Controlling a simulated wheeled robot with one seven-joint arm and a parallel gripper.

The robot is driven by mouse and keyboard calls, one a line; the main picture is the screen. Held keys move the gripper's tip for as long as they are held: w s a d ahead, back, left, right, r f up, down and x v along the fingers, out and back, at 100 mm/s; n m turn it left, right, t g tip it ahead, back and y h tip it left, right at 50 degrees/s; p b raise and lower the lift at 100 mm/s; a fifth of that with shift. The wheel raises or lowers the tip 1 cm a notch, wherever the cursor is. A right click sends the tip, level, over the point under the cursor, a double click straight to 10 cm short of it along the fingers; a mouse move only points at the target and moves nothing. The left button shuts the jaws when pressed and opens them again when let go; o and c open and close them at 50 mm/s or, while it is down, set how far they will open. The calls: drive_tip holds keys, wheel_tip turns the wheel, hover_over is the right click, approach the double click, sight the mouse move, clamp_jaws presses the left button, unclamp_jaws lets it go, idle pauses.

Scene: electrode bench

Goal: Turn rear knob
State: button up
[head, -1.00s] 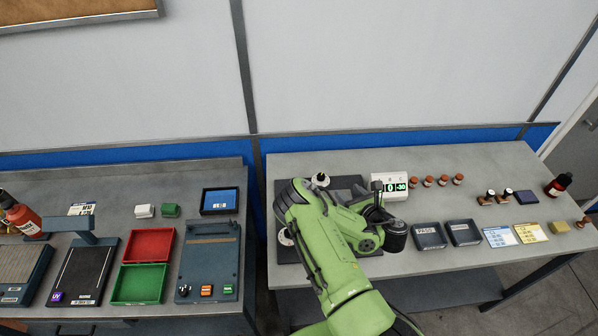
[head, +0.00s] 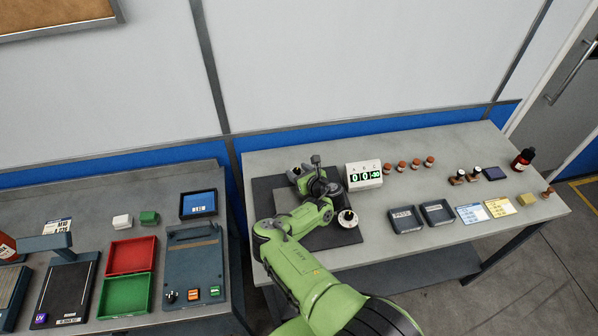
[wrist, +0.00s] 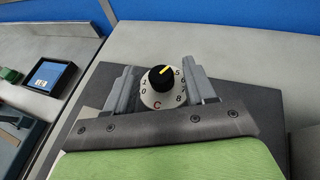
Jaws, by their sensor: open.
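The rear knob (wrist: 161,78) is a black cap with a yellow pointer on a white numbered dial marked with a red C. In the wrist view it stands between the two fingers of my gripper (wrist: 160,88), which is open, with a gap visible on both sides. The pointer aims up and right, near the 5. In the head view my gripper (head: 304,180) is at the back of the dark plate (head: 263,205), and it partly hides the rear knob (head: 295,173). Another black-and-white knob (head: 347,218) stands at the plate's right side.
A white display box (head: 364,175) with green digits stands right of the plate. Several brown-capped bottles (head: 402,166), dark trays (head: 405,220) and cards (head: 470,213) lie farther right. The left bench holds a red tray (head: 131,256) and a green tray (head: 123,295).

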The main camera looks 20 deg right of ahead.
clamp_jaws()
drive_tip(key=shift+h, duration=0.3)
